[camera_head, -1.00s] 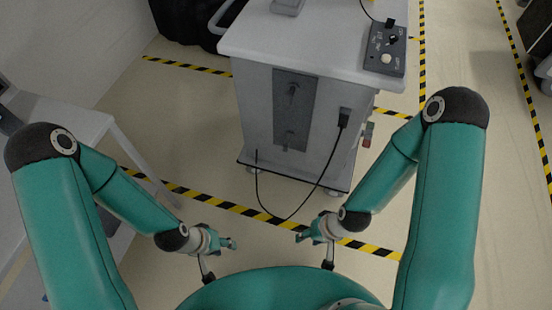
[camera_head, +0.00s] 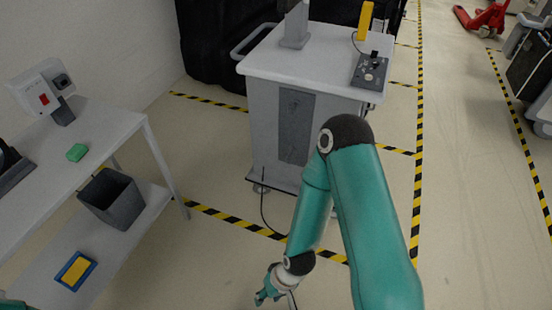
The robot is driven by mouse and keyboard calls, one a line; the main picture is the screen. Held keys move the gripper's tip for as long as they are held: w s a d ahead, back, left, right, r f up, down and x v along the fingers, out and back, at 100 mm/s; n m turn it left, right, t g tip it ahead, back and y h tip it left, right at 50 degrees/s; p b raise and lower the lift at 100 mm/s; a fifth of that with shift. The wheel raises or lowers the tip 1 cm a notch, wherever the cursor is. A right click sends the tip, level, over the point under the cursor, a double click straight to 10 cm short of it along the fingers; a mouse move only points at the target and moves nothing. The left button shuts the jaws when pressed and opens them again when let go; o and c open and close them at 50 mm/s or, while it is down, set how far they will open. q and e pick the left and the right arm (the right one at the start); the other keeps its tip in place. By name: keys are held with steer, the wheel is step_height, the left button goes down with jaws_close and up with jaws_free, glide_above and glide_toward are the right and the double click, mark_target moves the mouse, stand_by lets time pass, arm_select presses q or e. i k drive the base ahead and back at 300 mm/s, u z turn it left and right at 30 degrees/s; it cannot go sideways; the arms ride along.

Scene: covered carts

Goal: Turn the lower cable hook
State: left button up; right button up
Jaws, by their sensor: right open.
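A grey cart (camera_head: 262,130) with a white top stands in the middle of the view. A dark panel (camera_head: 297,115) is on its front; I cannot make out the lower cable hook on it now. A black cable (camera_head: 263,210) hangs down in front of the cart toward the floor. My right arm hides the right part of the cart's front and part of the cable. My right gripper (camera_head: 262,295) is open and empty, low near the bottom edge, nearer to me than the cart and apart from it. My left gripper is out of view.
A control box (camera_head: 370,70) and a grey stand (camera_head: 295,28) are on the cart top. At left, a white table (camera_head: 95,140) carries a green block (camera_head: 77,152); a dark bin (camera_head: 112,198) is on its lower shelf.

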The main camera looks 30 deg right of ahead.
mark_target(292, 150)
steer(key=u, duration=0.1)
steer(key=i, duration=1.45)
steer(key=z, duration=0.8)
